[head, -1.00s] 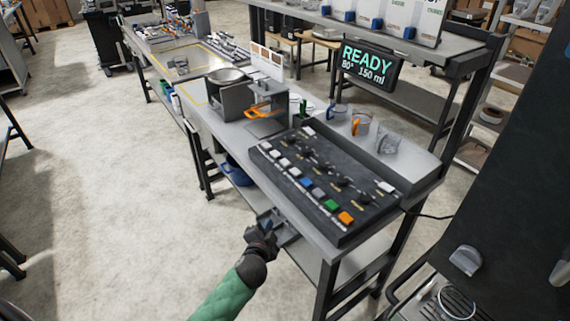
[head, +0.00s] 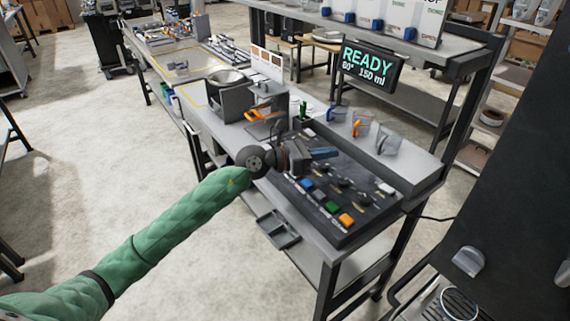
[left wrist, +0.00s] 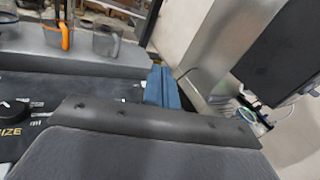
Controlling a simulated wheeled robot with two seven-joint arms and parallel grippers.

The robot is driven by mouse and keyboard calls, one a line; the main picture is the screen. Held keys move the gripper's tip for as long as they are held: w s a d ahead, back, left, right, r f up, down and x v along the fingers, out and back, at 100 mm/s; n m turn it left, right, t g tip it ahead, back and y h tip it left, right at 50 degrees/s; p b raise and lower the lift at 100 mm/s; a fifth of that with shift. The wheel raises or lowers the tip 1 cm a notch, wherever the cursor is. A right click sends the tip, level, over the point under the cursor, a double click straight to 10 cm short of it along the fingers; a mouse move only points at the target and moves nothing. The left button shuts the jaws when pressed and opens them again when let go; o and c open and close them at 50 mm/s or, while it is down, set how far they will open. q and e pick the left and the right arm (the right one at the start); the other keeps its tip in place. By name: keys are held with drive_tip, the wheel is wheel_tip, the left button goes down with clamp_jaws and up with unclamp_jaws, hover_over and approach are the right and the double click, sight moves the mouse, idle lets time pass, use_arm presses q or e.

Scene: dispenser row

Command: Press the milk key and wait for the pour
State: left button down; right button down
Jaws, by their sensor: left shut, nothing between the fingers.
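The black key panel (head: 374,215) lies on the bench, with white, blue, green and orange keys and several black knobs. I cannot read which key is the milk key. My left gripper (head: 324,153) is shut and empty, above the far left part of the panel, and with the arm it hides several of the keys there. In the left wrist view its blue fingers (left wrist: 162,88) are together, and a knob with the word "SIZE" shows at the left. The display (head: 371,68) reads READY, 60°, 150 ml. My right gripper is not in view.
Clear jugs (head: 336,115) with coloured handles stand behind the panel, one with an orange handle (head: 361,126). A grey dispenser (head: 239,101) stands left of the panel. A dark machine (head: 500,190) stands at the right.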

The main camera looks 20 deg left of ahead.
use_arm(q)
drive_tip(key=w+a+m+y, duration=0.2)
drive_tip(key=w+a+y, duration=0.2)
drive_tip(key=a, duration=0.3)
drive_tip(key=w+a+f+m+g+y, duration=0.1)
drive_tip(key=w+a+m+y, duration=0.2)
drive_tip(key=a+y, duration=0.4)
drive_tip(key=shift+w+a, duration=0.45)
drive_tip(key=shift+w, duration=0.45)
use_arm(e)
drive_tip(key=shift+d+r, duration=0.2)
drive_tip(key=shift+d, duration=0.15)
use_arm(q)
drive_tip(key=shift+f, duration=0.15)
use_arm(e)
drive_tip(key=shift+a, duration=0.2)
